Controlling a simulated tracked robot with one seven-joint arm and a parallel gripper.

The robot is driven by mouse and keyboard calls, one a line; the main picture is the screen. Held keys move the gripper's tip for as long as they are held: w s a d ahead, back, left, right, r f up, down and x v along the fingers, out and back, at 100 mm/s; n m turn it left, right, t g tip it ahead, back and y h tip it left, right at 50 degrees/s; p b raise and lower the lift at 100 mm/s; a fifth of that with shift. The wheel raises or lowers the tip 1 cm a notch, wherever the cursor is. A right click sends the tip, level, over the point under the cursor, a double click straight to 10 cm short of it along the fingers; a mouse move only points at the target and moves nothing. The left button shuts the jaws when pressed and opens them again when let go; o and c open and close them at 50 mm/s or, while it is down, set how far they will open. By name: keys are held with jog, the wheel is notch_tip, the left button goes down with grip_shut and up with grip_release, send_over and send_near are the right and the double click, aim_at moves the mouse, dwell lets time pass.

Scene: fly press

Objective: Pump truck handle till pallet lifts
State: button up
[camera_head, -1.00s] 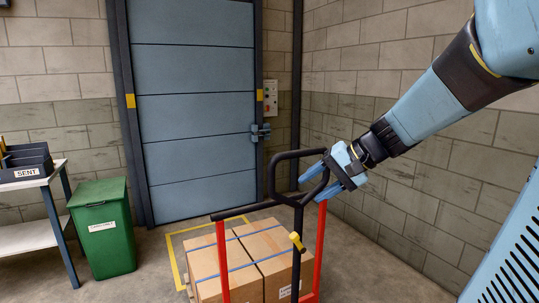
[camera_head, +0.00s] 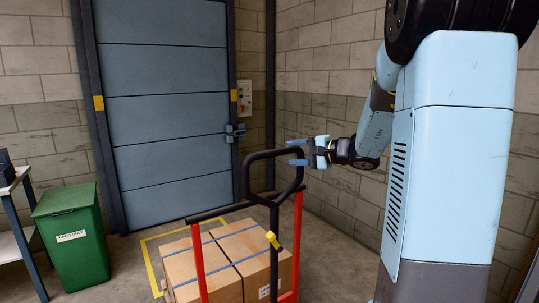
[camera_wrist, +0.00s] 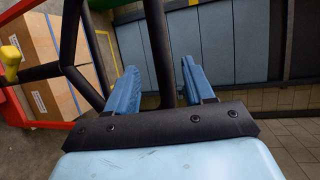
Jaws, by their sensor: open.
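The pump truck's black loop handle (camera_head: 247,178) stands upright on its dark shaft (camera_head: 273,245) in front of the red frame (camera_head: 199,262). A yellow lever (camera_head: 272,240) sticks out below the loop. My gripper (camera_head: 297,153) is open at the loop's upper right corner. In the wrist view a dark handle bar (camera_wrist: 160,45) passes between the two blue fingers of my gripper (camera_wrist: 160,82), with space on both sides. The boxes (camera_head: 215,265) are strapped with blue bands behind the red frame. The pallet under them and the forks are mostly hidden.
A yellow floor outline (camera_head: 150,262) surrounds the load. A green bin (camera_head: 72,235) and a table (camera_head: 12,190) stand at the left. A blue-grey door (camera_head: 165,110) is behind. A block wall (camera_head: 330,110) closes the right side.

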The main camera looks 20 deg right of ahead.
aim_at(272, 154)
jog(key=x, duration=0.9)
jog(key=shift+c, duration=0.3)
grip_shut()
jog(key=shift+s, duration=0.1)
